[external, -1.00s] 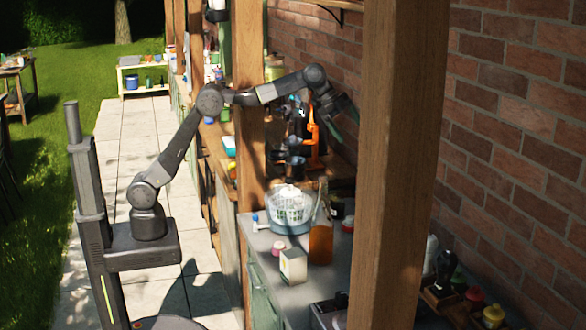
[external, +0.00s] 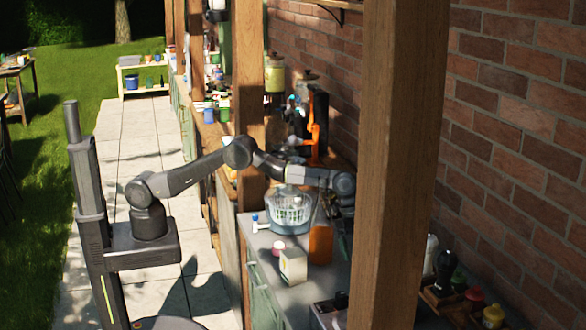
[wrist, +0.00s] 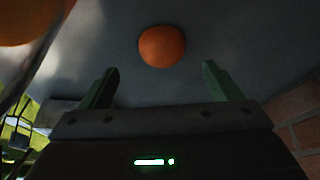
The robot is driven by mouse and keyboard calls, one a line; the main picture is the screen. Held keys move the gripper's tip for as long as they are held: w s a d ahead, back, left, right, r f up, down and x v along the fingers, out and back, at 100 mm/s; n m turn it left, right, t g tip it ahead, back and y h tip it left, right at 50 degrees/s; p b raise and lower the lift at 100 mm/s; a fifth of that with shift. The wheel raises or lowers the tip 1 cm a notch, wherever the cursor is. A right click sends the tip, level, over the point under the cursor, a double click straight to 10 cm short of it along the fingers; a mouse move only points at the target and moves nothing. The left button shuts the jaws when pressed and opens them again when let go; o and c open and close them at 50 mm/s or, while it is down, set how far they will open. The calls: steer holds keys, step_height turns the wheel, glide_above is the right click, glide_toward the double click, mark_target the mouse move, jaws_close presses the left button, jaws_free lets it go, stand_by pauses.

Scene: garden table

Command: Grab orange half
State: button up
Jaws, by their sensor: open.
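The orange half (wrist: 162,46) lies on the grey counter (wrist: 220,30) in the wrist view, rounded and orange. It sits ahead of my gripper (wrist: 158,84), roughly centred between the two green fingers and apart from them. The fingers are spread and nothing is between them. In the external view my gripper (external: 342,236) points down over the counter, behind the orange bottle and partly hidden by the wooden post. I cannot make out the orange half in the external view.
An orange bottle (external: 320,244) stands close to my gripper. A salad spinner (external: 289,212) and a white carton (external: 293,266) are to its left. The wooden post (external: 393,180) stands in front, and the brick wall (external: 500,130) rises behind. Condiment bottles (external: 475,296) stand at the right.

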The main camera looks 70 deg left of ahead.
steer(key=shift+p+x, duration=0.95)
steer(key=shift+x, duration=1.95)
steer(key=shift+a, duration=0.2)
steer(key=c, duration=1.1)
